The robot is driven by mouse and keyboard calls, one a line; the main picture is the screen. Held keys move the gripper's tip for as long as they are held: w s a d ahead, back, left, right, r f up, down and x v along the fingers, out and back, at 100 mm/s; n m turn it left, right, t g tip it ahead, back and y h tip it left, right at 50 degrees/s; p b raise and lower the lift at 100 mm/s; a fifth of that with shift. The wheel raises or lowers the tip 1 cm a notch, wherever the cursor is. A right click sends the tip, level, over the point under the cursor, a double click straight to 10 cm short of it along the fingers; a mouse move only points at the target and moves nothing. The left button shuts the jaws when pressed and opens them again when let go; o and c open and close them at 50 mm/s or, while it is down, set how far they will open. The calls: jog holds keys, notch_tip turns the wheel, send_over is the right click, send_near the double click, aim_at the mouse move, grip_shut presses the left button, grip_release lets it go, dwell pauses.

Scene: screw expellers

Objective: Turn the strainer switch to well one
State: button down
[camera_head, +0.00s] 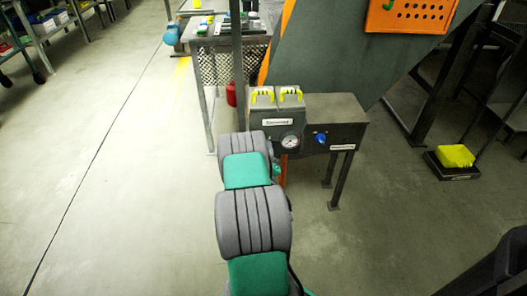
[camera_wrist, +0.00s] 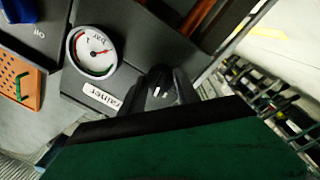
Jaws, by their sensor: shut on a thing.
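The strainer switch (camera_wrist: 160,83) is a small black knob with a pale mark on its face, on a dark grey panel beside a round gauge (camera_wrist: 92,52). A white label (camera_wrist: 102,96), partly legible, sits between the gauge and my gripper. In the wrist view, my gripper (camera_wrist: 163,88) has its dark fingers on both sides of the knob and is shut on it. In the head view, my arm covers the left of the panel, so the knob and fingers are hidden there. The gauge (camera_head: 290,141) shows just right of my arm.
A blue knob (camera_head: 320,137) sits on the grey box right of the gauge. Two yellow-handled grey units (camera_head: 276,98) stand on top. A sloping grey machine wall (camera_head: 350,55) rises behind. The floor at left is clear. A yellow item (camera_head: 455,156) lies at right.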

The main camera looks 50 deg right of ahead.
jog(key=n+p, duration=0.2)
jog(key=n, duration=0.5)
jog(key=shift+s+d+t, duration=0.1)
jog(key=shift+s+t, duration=0.05)
jog(key=shift+t, duration=0.15)
dwell(0.3)
jog(key=c, duration=0.9)
grip_release()
jog(key=b+v, duration=0.2)
jog(key=v, duration=0.6)
jog(key=shift+r, duration=0.15)
jog(key=shift+d, duration=0.1)
